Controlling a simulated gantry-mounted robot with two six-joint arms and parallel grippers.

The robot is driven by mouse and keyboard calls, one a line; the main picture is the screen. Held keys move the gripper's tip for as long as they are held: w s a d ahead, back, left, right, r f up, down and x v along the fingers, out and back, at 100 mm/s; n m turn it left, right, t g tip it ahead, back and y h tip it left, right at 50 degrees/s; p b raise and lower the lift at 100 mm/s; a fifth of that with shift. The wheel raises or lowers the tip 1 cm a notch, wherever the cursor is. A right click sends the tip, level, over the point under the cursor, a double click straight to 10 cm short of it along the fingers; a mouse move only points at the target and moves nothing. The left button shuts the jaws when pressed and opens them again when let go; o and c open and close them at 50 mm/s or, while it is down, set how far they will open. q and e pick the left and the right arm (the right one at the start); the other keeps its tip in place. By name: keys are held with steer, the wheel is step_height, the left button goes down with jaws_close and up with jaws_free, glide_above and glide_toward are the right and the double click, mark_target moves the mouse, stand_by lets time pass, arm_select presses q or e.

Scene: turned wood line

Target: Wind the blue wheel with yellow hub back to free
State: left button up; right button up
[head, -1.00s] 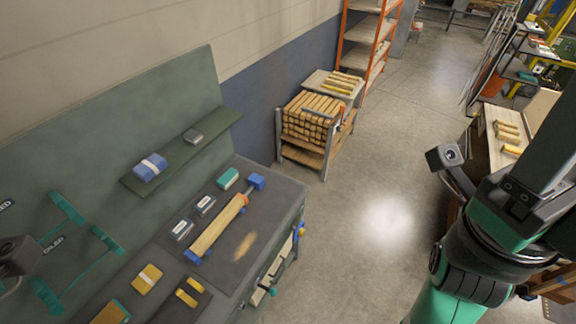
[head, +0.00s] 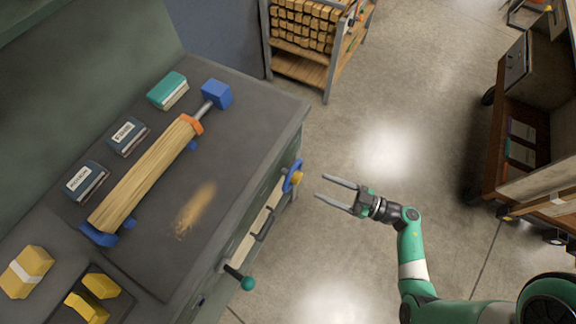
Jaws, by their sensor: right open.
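The blue wheel (head: 288,178) with its yellow hub (head: 297,178) is on the front side of the green workbench, near its right corner, below the top edge. My right gripper (head: 338,188) is open and empty, over the floor just right of the wheel. Its two fingers point left toward the wheel, with a small gap between. A wooden workpiece (head: 145,175) lies on the bench top between a blue end block (head: 98,235) and an orange collar (head: 192,124), with a blue block (head: 216,93) behind. My left gripper is not in view.
A lever with a green knob (head: 248,284) and a dark handle (head: 264,224) stick out from the bench front, left of the wheel. Boxes (head: 87,180) and sawdust (head: 196,207) are on the bench. A wood rack (head: 300,69) stands behind. The floor around my right arm is clear.

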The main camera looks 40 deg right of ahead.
steer(key=m+h+b, duration=0.1)
steer(key=h, duration=0.1)
glide_toward(300, 180)
steer(key=s+f, duration=0.1)
steer(key=shift+t, duration=0.3)
steer(key=b+x, duration=0.4)
steer(key=x, duration=0.7)
steer(key=shift+w+d+r, duration=0.1)
steer(key=shift+d, duration=0.05)
steer(key=shift+w+r, duration=0.1)
steer(key=shift+w, duration=0.25)
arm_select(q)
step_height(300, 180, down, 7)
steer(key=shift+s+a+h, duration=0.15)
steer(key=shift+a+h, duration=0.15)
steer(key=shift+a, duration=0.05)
arm_select(e)
jaws_close()
